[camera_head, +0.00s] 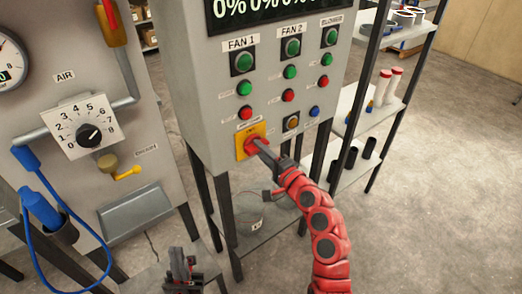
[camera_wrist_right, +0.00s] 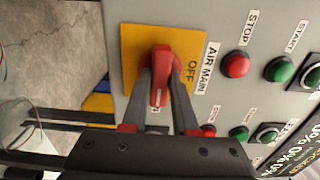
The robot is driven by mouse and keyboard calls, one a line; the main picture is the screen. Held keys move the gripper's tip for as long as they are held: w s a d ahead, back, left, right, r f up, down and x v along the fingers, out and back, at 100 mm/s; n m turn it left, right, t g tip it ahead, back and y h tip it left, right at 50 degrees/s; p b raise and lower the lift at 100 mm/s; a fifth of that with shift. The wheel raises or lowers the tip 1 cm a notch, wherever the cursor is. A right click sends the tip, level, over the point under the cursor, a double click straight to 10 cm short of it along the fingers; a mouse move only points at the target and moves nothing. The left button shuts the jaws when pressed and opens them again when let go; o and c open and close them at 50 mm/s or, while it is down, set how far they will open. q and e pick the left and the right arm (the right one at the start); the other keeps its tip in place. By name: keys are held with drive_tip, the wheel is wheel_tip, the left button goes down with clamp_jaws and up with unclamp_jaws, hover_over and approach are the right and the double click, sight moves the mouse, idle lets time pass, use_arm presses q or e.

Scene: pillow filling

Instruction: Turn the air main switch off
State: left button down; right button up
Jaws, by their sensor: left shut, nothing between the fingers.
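The air main switch is a red rotary handle (camera_head: 252,146) on a yellow plate (camera_head: 241,152) at the lower left of the grey control panel. My right gripper (camera_head: 257,143) reaches it from the lower right. In the right wrist view, the red handle (camera_wrist_right: 160,82) sits between the two fingers (camera_wrist_right: 160,90), which close in on both sides. Its narrow end points down in that view, toward a partly hidden label. The "OFF" label (camera_wrist_right: 192,69) is to its right. My left gripper (camera_head: 181,268) is shut and empty at the bottom of the head view.
Green and red buttons (camera_wrist_right: 236,64) are beside the switch. An air dial (camera_head: 90,135), a yellow valve (camera_head: 122,173) and a blue hose (camera_head: 40,205) are on the left cabinet. A shelf rack (camera_head: 365,140) stands right; the floor farther right is clear.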

clamp_jaws()
drive_tip(key=n+b, duration=1.8)
drive_tip(key=b, duration=0.6)
drive_tip(key=shift+f, duration=0.15)
drive_tip(key=shift+b, duration=0.3)
drive_tip(key=o, duration=0.7)
unclamp_jaws()
